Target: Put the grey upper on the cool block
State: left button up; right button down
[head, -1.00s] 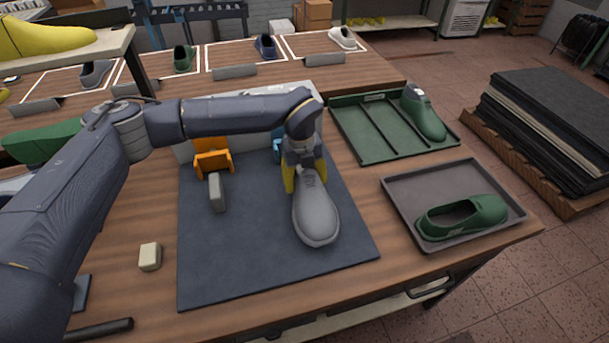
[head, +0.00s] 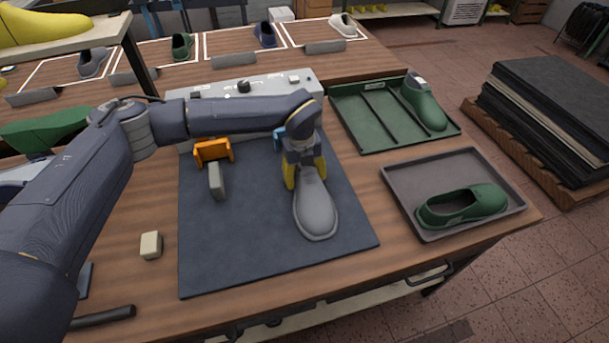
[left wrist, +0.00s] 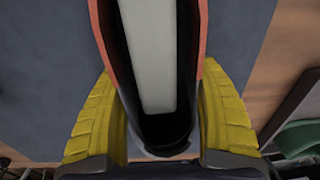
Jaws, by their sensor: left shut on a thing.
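The grey upper (head: 316,207) is over the right part of the dark mat, toe towards the front edge. My left gripper (head: 305,177) is shut on its heel end, with yellow fingers on either side. In the left wrist view the fingers (left wrist: 158,75) flank a dark opening with red edges and a pale strip (left wrist: 150,45) inside. A blue bracket (head: 279,138), likely the cool block's, is partly hidden behind my wrist. An orange bracket (head: 213,151) stands left of it. I cannot tell whether the upper touches anything below. My right gripper is not in view.
A grey post (head: 217,181) stands on the mat (head: 250,255) before the orange bracket. A small beige block (head: 151,245) lies left of the mat. A grey tray (head: 400,180) with a green shoe (head: 462,205) and a green tray (head: 365,125) are at right. The mat's front is clear.

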pick_arm(q)
jog(key=shift+f, duration=0.2)
dwell(0.6)
jog(key=o, duration=1.3)
jog(key=shift+r, duration=0.1)
jog(key=r, duration=1.1)
jog(key=shift+s+a+r, duration=0.15)
jog(key=shift+a+r, duration=0.15)
jog(key=shift+r, duration=0.1)
